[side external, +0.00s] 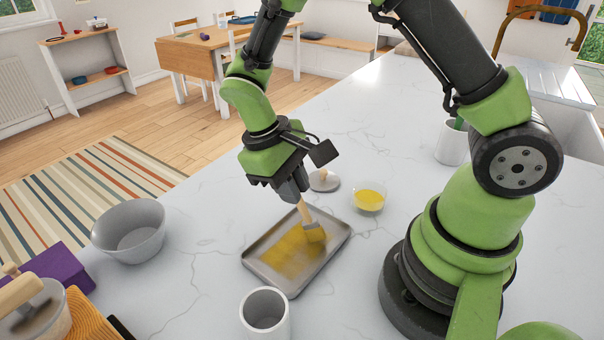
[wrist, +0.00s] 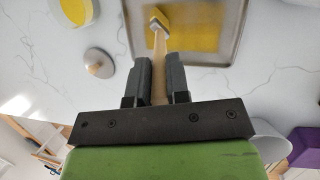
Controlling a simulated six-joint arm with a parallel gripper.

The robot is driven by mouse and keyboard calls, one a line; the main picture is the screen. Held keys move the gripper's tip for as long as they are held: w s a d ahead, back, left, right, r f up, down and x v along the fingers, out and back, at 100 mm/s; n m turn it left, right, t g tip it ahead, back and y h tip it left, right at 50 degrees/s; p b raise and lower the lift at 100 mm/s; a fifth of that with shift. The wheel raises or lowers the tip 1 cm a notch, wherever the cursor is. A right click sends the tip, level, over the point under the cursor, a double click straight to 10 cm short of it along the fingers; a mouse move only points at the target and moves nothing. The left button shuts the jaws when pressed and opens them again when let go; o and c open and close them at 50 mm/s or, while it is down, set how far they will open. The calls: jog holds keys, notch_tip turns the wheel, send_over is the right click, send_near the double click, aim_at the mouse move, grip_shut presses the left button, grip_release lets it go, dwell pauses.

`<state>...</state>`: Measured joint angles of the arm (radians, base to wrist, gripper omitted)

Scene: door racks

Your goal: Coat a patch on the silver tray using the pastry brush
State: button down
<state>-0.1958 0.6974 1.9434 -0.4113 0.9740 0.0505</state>
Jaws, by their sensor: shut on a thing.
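The silver tray (side external: 318,272) lies flat on the white counter, and it also shows in the wrist view (wrist: 136,38). A yellow coated patch (side external: 284,256) covers part of its inner floor; it shows behind the brush in the wrist view (wrist: 195,38). My gripper (side external: 296,196) is above the tray's far edge, shut on the wooden handle of the pastry brush (side external: 309,222). The brush is tilted, with its yellow bristles low over the tray's right part, at or very near the surface. I cannot tell whether they touch. In the wrist view the handle runs between my fingers (wrist: 159,80).
A glass bowl of yellow liquid (side external: 369,197) and a round grey lid with a wooden knob (side external: 324,181) stand behind the tray. A grey bowl (side external: 130,231) is at left, a white cup (side external: 264,314) in front. A pot (side external: 35,312) and purple box (side external: 50,268) fill the left corner.

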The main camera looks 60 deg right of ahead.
jog(key=shift+a, duration=4.9)
jog(key=shift+d, duration=6.8)
notch_tip(320, 180, up, 8)
jog(key=shift+s, duration=0.2)
jog(key=shift+w+a, duration=0.1)
